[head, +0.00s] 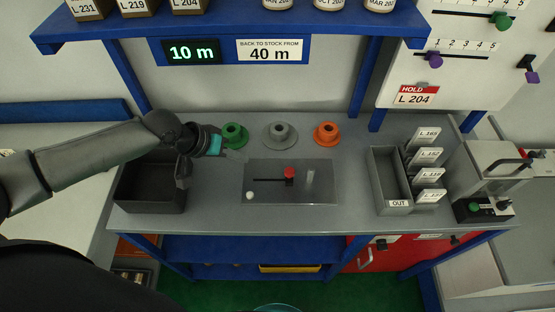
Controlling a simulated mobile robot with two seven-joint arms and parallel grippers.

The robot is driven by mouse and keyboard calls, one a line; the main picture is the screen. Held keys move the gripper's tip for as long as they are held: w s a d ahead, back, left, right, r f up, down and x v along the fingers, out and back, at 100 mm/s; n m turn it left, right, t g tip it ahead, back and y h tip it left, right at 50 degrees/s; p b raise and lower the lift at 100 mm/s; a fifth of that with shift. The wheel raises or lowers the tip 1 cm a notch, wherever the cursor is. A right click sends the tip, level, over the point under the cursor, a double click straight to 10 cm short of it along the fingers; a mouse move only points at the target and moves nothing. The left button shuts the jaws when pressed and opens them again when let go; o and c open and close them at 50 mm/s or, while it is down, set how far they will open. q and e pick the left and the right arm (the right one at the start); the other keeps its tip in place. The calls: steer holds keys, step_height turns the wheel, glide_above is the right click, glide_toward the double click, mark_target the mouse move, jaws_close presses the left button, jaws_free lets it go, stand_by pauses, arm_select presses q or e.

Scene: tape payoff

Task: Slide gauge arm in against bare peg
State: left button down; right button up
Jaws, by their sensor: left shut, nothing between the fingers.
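The gauge plate (270,197) is a grey panel flat on the bench at the middle. The gauge arm, with a red knob (289,172) on a dark block, sits on its dark slot right of the middle. The bare peg (310,177), a short pale grey post, stands just right of it, with a small gap seen between them. A white knob (250,195) is at the plate's lower left. My right gripper is out of view.
Green (235,137), grey (280,135) and orange (326,134) flanged hubs stand behind the plate. A dark open bin (148,208) is at left. An OUT tray (399,204) and labelled cards (428,155) stand at right. A blue shelf (230,27) overhangs the back.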

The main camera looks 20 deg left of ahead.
mark_target(291, 173)
arm_select(q)
steer(key=b+x, duration=0.1)
steer(key=x, duration=0.8)
steer(key=shift+w+d+f, duration=0.1)
steer(key=shift+d+f, duration=0.1)
steer(key=shift+w+d+p, duration=0.15)
steer(key=shift+d+p, duration=0.25)
steer(key=shift+d, duration=0.85)
steer(key=shift+d+f, duration=0.15)
steer(key=shift+d, duration=0.55)
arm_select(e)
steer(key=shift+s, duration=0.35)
arm_select(q)
steer(key=d, duration=0.1)
steer(key=w+d, duration=0.1)
steer(key=d, duration=0.1)
steer(key=shift+w+d+p, duration=0.1)
steer(key=shift+d+p, duration=0.2)
steer(key=shift+p, duration=0.1)
steer(key=shift+d, duration=0.25)
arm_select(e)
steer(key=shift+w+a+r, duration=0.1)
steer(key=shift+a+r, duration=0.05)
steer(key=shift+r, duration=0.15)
arm_select(q)
steer(key=shift+d, duration=0.1)
